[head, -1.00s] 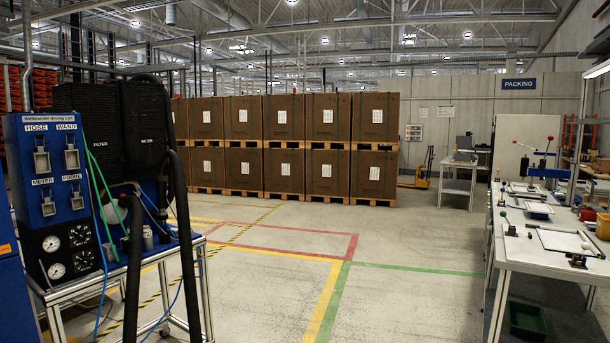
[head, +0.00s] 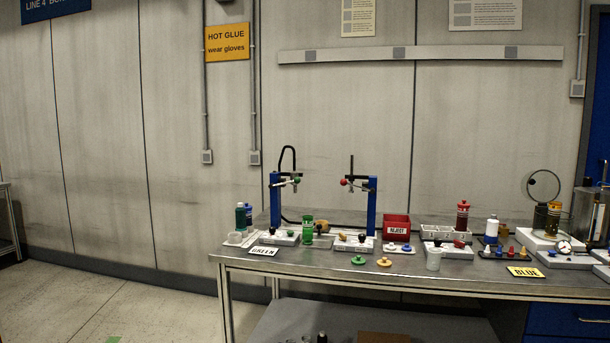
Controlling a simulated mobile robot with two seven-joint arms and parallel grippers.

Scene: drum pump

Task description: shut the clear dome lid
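In the head view a round, see-through disc with a thin dark rim (head: 543,185) stands upright above the right part of a steel bench (head: 440,272). It may be the clear dome lid standing open, but it is too small to be sure. Below it are a dark bottle and an amber bottle (head: 553,218) beside a white block (head: 538,240). Neither of my grippers is in view.
Two blue posts (head: 276,198) with clamps stand at the bench's left half. A red REJECT bin (head: 397,227), a white tray (head: 445,232), a blue-and-white bottle (head: 491,229) and small knobs crowd the top.

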